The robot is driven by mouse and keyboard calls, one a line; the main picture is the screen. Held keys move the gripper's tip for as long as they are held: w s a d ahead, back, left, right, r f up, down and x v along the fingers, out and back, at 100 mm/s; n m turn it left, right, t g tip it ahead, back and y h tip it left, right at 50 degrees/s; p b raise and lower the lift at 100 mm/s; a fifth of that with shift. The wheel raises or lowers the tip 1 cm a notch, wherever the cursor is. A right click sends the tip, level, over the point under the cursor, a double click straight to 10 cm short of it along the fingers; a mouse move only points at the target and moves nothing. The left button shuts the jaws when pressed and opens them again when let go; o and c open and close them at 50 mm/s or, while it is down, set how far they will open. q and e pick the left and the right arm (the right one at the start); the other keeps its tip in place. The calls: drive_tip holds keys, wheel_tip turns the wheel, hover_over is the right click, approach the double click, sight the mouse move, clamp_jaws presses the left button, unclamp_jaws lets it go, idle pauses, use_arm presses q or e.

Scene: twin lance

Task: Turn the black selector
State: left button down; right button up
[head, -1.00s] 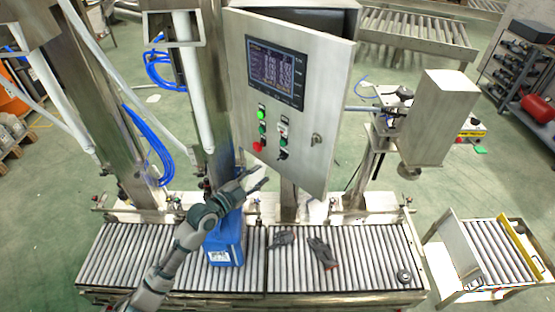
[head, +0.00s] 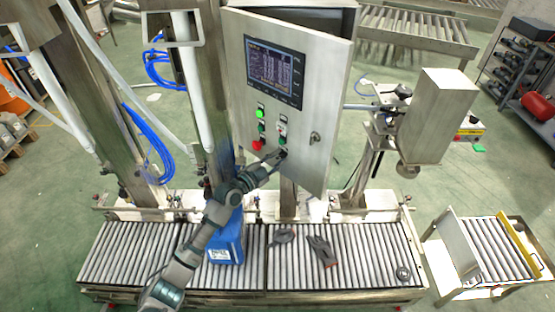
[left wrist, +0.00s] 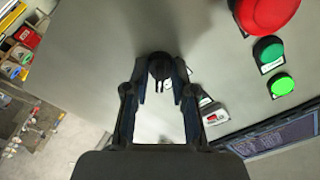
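The black selector (left wrist: 161,68) is a round dark knob on the metal cabinet door, at the upper middle of the left wrist view. My left gripper (left wrist: 161,74) has one finger on each side of it, with the fingers apart. Slim gaps seem to show between fingers and knob, so firm contact cannot be told. In the head view my left gripper (head: 274,158) reaches up to the lower part of the door, and its fingertips largely cover the selector. My right gripper is not in view.
A red button (head: 258,146) and green buttons (head: 261,114) sit left of the selector, below a screen (head: 274,72). A door lock (head: 315,138) is to the right.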

use_arm(q)
drive_tip(key=shift+f, duration=0.15)
drive_tip(key=shift+n, duration=0.3)
drive_tip(key=shift+a+f+n+p, duration=0.1)
drive_tip(key=shift+n+p, duration=0.45)
drive_tip(key=shift+n, duration=3.75)
drive_tip(key=shift+a+n+p, duration=0.1)
drive_tip(key=shift+n+p, duration=0.4)
drive_tip(key=shift+n, duration=3.8)
drive_tip(key=c, duration=1.3)
unclamp_jaws()
drive_tip(key=shift+w, duration=0.15)
